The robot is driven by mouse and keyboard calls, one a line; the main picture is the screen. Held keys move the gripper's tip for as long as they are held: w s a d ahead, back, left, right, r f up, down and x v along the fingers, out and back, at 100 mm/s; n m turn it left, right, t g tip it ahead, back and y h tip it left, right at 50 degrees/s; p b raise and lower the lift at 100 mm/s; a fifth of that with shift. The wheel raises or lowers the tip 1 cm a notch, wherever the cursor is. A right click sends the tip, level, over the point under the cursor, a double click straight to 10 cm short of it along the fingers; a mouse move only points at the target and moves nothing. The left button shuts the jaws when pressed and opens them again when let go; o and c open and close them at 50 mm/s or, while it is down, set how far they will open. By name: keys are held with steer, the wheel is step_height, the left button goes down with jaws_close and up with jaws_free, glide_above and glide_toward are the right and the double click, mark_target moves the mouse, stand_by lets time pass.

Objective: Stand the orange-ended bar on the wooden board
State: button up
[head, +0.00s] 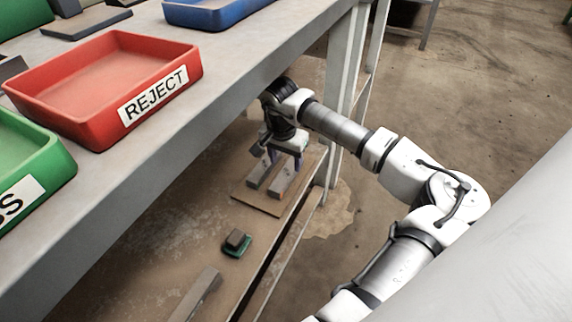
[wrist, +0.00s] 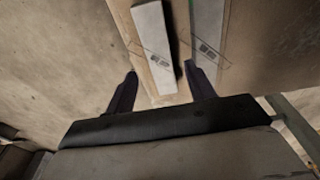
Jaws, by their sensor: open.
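The wooden board (head: 243,199) lies on the low shelf under the bench, with two grey bar-like pieces on it. The right one (head: 284,180) shows a small orange patch at its near end. The left one (head: 262,172) shows no orange. My gripper (head: 286,162) points down over the board, open and empty. In the wrist view a pale grey bar (wrist: 156,45) lies slightly slanted ahead of and between the open fingers (wrist: 163,70). A flatter grey strip (wrist: 208,25) is to its right. No orange shows there, so I cannot tell which bar this is.
The bench above carries a red REJECT tray (head: 148,108), a green tray (head: 60,160) and a blue tray (head: 215,14). On the low shelf are a dark green piece with a brown block (head: 236,239) and a grey bar (head: 196,294). A bench leg (head: 340,75) stands near my arm.

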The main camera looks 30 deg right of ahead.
mark_target(284, 176)
step_height(284, 176, up, 7)
steer(key=p, duration=0.1)
steer(key=shift+s+a+r, duration=0.2)
steer(key=shift+s+a, duration=0.05)
steer(key=shift+a, duration=0.15)
